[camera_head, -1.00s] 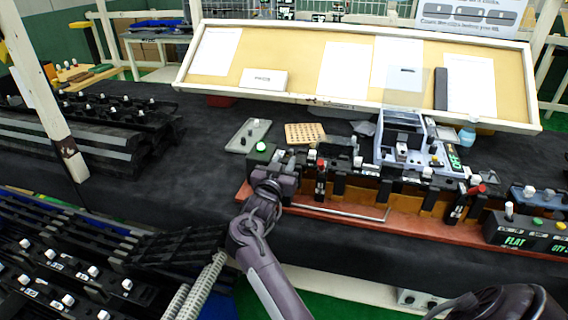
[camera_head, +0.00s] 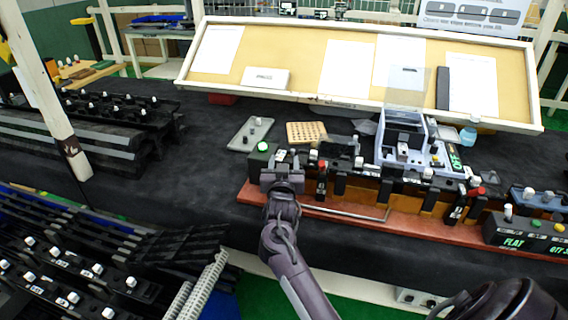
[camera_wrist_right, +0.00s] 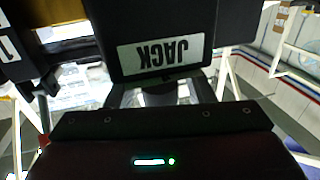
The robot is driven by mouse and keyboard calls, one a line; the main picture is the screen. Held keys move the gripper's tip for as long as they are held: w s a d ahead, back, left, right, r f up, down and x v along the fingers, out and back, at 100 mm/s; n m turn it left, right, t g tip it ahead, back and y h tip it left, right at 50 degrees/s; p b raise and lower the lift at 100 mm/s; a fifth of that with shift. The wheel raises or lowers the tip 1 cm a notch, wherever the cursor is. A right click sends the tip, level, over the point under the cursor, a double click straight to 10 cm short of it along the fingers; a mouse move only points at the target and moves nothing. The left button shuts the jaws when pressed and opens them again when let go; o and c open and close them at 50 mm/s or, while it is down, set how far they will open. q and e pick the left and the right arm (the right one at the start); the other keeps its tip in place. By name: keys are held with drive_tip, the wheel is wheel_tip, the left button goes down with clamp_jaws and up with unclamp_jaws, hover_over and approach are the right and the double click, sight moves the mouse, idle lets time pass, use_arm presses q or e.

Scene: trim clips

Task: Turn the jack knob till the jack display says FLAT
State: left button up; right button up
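My right gripper (camera_head: 284,160) is at the left end of the fixture row, beside a dark block with a lit green button (camera_head: 262,147). In the right wrist view, a dark box with an upside-down JACK label (camera_wrist_right: 163,54) is very close and hides the fingertips of my right gripper (camera_wrist_right: 160,92). The finger parts I see stand apart; whether they hold anything is hidden. I cannot make out the jack knob. My left gripper is out of view.
The fixture row stands on a red-brown base (camera_head: 420,228) with a metal bar (camera_head: 345,214) along its front. Behind are a grey tray (camera_head: 250,133), a perforated tan block (camera_head: 305,132) and a grey machine (camera_head: 405,140). Black racks (camera_head: 90,150) fill the left.

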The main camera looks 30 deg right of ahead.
drive_tip(key=b+v, duration=0.1)
drive_tip(key=v, duration=0.7)
drive_tip(key=shift+b, duration=0.35)
